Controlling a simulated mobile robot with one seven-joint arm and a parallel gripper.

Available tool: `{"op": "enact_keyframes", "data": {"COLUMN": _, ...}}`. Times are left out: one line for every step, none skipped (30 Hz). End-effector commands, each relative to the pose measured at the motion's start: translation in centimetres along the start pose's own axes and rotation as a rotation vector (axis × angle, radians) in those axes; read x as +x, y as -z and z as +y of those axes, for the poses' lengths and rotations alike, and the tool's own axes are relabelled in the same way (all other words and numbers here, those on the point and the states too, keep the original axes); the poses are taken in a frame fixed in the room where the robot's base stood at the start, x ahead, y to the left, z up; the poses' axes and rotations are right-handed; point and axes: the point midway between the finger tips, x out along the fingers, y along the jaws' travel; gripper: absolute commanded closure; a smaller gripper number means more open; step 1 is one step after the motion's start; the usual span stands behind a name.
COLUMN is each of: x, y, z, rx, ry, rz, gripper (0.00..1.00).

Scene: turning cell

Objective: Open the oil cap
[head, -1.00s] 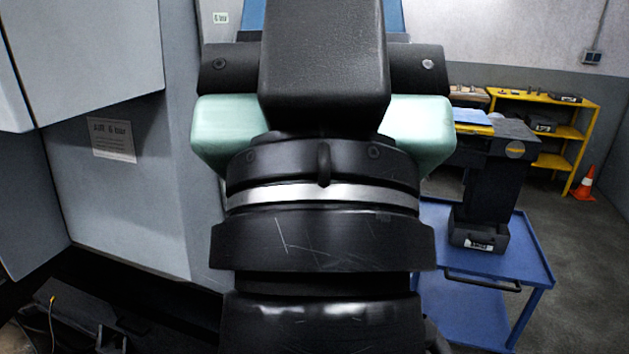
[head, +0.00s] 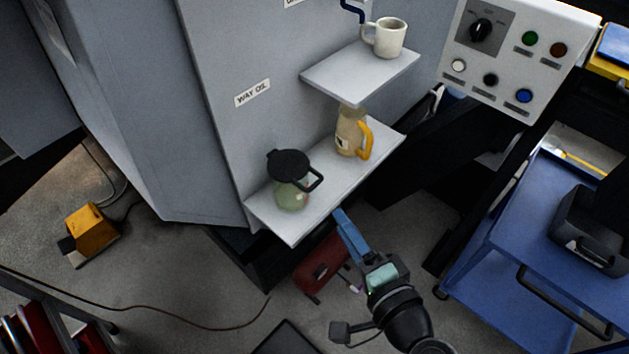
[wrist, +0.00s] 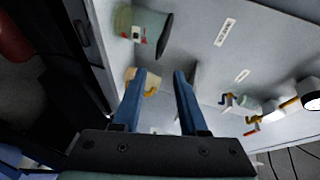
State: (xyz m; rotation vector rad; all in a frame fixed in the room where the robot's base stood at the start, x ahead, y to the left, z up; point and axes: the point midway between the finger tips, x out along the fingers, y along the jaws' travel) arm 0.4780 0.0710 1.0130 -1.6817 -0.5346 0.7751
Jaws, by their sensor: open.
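A greenish container (head: 292,195) stands at the left end of the lower shelf, below the "WAY OIL" label. A wide black lid (head: 289,163) with a black loop handle (head: 318,180) sits on top of it. In the wrist view the container (wrist: 148,24) and its dark lid (wrist: 165,36) show at upper left, beyond the fingers. I cannot tell for sure whether this lid is the oil cap. My gripper (head: 343,216), with blue fingers, is below and right of the shelf's front edge, apart from the container. In the wrist view my gripper (wrist: 160,75) is open and empty.
A tan jug (head: 350,132) with a yellow handle stands on the same lower shelf (head: 278,231). A white mug (head: 390,38) is on the upper shelf (head: 340,82). A control panel (head: 515,55) and a blue cart (head: 510,225) are at right. A red object (head: 320,265) lies below.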

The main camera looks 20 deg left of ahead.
Motion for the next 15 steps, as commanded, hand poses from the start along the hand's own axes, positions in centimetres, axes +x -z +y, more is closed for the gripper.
{"op": "enact_keyframes", "data": {"x": -0.1, "y": -0.5, "z": 0.5, "rx": 0.026, "ry": 0.003, "rz": -0.012, "gripper": 0.58}}
{"op": "enact_keyframes", "data": {"x": -0.1, "y": -0.6, "z": 0.6, "rx": 0.036, "ry": 0.005, "rz": -0.017, "gripper": 0.58}}
{"op": "enact_keyframes", "data": {"x": 0.1, "y": -0.7, "z": 0.7, "rx": 0.044, "ry": 0.007, "rz": -0.021, "gripper": 0.58}}
{"op": "enact_keyframes", "data": {"x": 0.4, "y": -0.8, "z": 0.7, "rx": 0.046, "ry": 0.009, "rz": -0.022, "gripper": 0.58}}
{"op": "enact_keyframes", "data": {"x": 0.8, "y": -0.8, "z": 0.6, "rx": 0.046, "ry": 0.010, "rz": -0.022, "gripper": 0.58}}
{"op": "enact_keyframes", "data": {"x": 1.3, "y": -0.7, "z": 0.5, "rx": 0.044, "ry": 0.010, "rz": -0.022, "gripper": 0.58}}
{"op": "enact_keyframes", "data": {"x": 1.8, "y": -0.8, "z": 0.5, "rx": 0.044, "ry": 0.009, "rz": -0.022, "gripper": 0.58}}
{"op": "enact_keyframes", "data": {"x": 2.3, "y": -0.8, "z": 0.5, "rx": 0.044, "ry": 0.009, "rz": -0.022, "gripper": 0.58}}
{"op": "enact_keyframes", "data": {"x": 3.1, "y": -0.8, "z": 0.4, "rx": 0.043, "ry": 0.010, "rz": -0.023, "gripper": 0.58}}
{"op": "enact_keyframes", "data": {"x": 3.8, "y": -0.8, "z": 0.4, "rx": 0.043, "ry": 0.010, "rz": -0.022, "gripper": 0.58}}
{"op": "enact_keyframes", "data": {"x": 4.4, "y": -0.8, "z": 0.4, "rx": 0.043, "ry": 0.010, "rz": -0.023, "gripper": 0.58}}
{"op": "enact_keyframes", "data": {"x": 5.3, "y": -0.8, "z": 0.3, "rx": 0.041, "ry": 0.009, "rz": -0.022, "gripper": 0.58}}
{"op": "enact_keyframes", "data": {"x": 6.0, "y": -0.8, "z": 0.4, "rx": 0.042, "ry": 0.009, "rz": -0.022, "gripper": 0.58}}
{"op": "enact_keyframes", "data": {"x": 6.6, "y": -0.8, "z": 0.3, "rx": 0.041, "ry": 0.010, "rz": -0.021, "gripper": 0.58}}
{"op": "enact_keyframes", "data": {"x": 7.5, "y": -0.8, "z": 0.3, "rx": 0.041, "ry": 0.010, "rz": -0.022, "gripper": 0.58}}
